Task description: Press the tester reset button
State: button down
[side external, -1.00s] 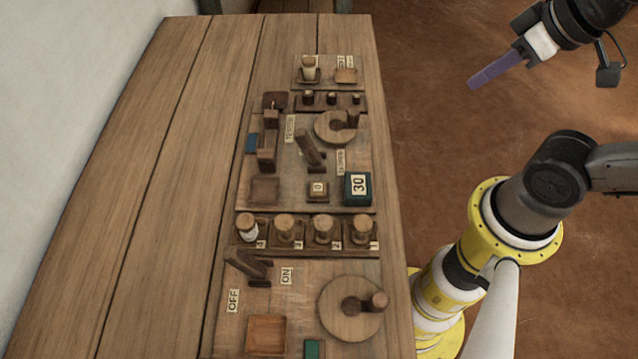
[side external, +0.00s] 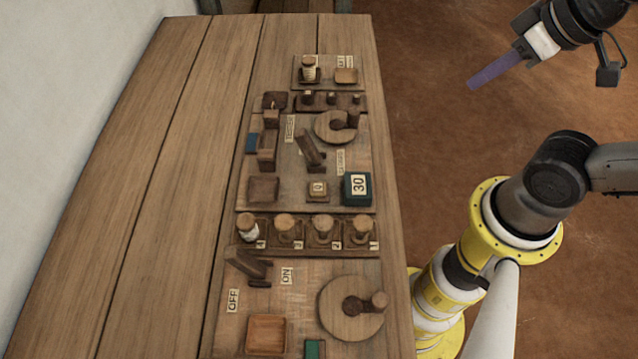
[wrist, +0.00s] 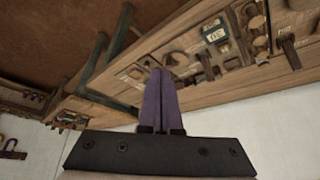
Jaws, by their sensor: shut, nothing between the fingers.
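The tester board (side external: 336,198) is a wooden panel in the middle of the bench, with a label reading "TESTER". A small square wooden block marked "0" (side external: 317,188) sits on it, which looks like the reset button. Right of it is a green box marked "30" (side external: 357,188), which also shows in the wrist view (wrist: 214,31). My gripper (side external: 472,84) has long purple fingers and is up at the right, away from the bench and over the brown floor. In the wrist view the fingers (wrist: 158,73) are together and empty.
A lever (side external: 311,150) and a round crank (side external: 336,125) stand on the tester board. A row of bobbins (side external: 285,228) lies in front, then a board with another crank (side external: 350,307) and an ON/OFF lever (side external: 248,264). The bench's left side (side external: 150,180) is clear.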

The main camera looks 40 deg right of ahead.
dwell(0.3)
jog(key=w+a+r+n+t+y, duration=0.1)
jog(key=w+a+n+t+y, duration=0.15)
jog(key=w+a+n, duration=0.35)
jog(key=w+a+r+n+t+y, duration=0.1)
jog(key=w+a+n+t, duration=0.15)
jog(key=w, duration=0.65)
jog(key=s+a+f+n+g, duration=0.1)
jog(key=a+f+n+g, duration=0.1)
jog(key=a+f+n, duration=0.4)
jog(key=a+f, duration=0.5)
jog(key=f, duration=0.1)
jog(key=shift+s+a+f+y, duration=0.2)
jog(key=shift+s+f+y, duration=0.1)
jog(key=shift+s+y, duration=0.1)
jog(key=shift+f, duration=0.1)
